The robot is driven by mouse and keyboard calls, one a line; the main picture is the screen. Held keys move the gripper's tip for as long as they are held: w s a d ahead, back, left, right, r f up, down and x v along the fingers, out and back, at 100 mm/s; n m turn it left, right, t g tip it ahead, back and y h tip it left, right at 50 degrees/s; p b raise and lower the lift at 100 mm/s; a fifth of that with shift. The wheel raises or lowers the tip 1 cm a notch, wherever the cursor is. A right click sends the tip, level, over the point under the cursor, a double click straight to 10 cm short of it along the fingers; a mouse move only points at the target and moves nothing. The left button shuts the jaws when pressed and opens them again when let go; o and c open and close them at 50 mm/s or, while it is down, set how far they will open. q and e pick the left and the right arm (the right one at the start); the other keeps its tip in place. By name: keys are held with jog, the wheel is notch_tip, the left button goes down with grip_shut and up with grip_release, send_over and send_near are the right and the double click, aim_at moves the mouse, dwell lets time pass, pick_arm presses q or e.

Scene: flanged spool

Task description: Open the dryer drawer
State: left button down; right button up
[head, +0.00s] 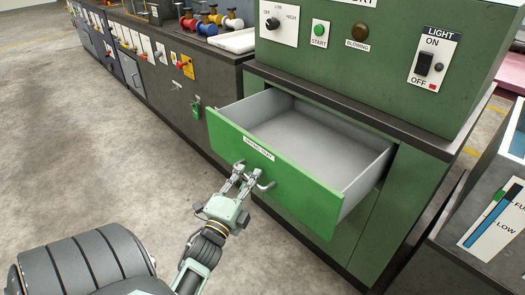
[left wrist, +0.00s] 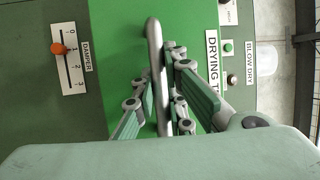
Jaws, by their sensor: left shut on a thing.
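The dryer drawer (head: 310,190) has a bright green front and a grey, empty inside, and it stands pulled out of the dark green dryer cabinet (head: 440,175). A label is on the upper part of its front. My left gripper (head: 247,173) is at the metal bar handle (head: 265,186) on the drawer front, shut on it. In the left wrist view the handle (left wrist: 154,45) passes between the fingers of my left gripper (left wrist: 159,85). My right gripper is not in view.
A control panel (head: 370,45) with a knob, a green START button and a LIGHT switch is above the drawer. A long dark bench (head: 165,85) with coloured spools runs to the left. A grey unit (head: 490,210) stands at right. Concrete floor (head: 100,150) is clear in front.

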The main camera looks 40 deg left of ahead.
pick_arm(q)
jog(key=shift+s+a+p, duration=0.15)
jog(key=shift+s+p, duration=0.3)
jog(key=shift+s, duration=2)
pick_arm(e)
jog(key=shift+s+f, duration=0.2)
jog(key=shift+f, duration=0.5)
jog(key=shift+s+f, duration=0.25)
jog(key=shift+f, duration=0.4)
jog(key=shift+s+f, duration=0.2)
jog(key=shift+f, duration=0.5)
pick_arm(q)
jog(key=c, duration=1.8)
grip_release()
jog(key=shift+o, duration=0.2)
